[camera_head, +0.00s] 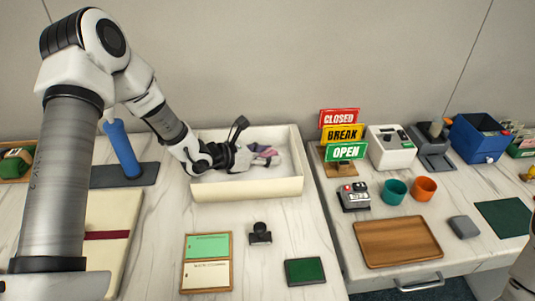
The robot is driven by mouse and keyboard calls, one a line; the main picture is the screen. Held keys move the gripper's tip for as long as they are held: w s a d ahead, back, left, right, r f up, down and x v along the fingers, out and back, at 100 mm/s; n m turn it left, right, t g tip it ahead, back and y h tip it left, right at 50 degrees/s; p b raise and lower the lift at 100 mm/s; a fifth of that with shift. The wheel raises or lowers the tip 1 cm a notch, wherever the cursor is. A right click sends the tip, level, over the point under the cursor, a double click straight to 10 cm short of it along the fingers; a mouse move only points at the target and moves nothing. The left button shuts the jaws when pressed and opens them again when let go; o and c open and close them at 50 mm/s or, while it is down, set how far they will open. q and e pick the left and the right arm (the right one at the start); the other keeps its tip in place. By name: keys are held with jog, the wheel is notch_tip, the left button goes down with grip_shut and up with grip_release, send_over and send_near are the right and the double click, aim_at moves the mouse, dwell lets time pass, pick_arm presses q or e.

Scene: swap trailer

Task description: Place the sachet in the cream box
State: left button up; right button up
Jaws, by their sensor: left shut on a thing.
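The cream box (297,183) stands at the back of the left counter, open at the top. My left gripper (255,155) reaches over its left side and is inside or just above the box opening. It is shut on the sachet (266,151), which shows as a small pinkish and grey piece at the fingertips. I cannot tell whether the sachet touches the box floor. My right gripper is not in view; only a bit of my right arm shows at the lower right edge.
A blue bottle-like cylinder (122,148) stands on a dark mat left of the box. In front are a card tray (207,290), a black stamp (260,234) and a green pad (305,271). Sign boards (344,151) stand right of the box, with a wooden tray (397,241) nearer.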

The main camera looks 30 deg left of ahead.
aim_at(262, 154)
pick_arm(q)
jog(key=o, duration=0.9)
jog(key=shift+w+f, duration=0.1)
jog(key=shift+f, duration=0.05)
jog(key=shift+o, duration=0.2)
jog(key=shift+r+p, duration=0.25)
jog(key=shift+p, duration=0.05)
jog(key=shift+s+a, duration=0.25)
jog(key=shift+s, duration=0.05)
jog(key=v, duration=0.6)
jog(key=shift+r, duration=0.15)
jog(key=shift+s+a, duration=0.1)
jog(key=shift+s, duration=0.2)
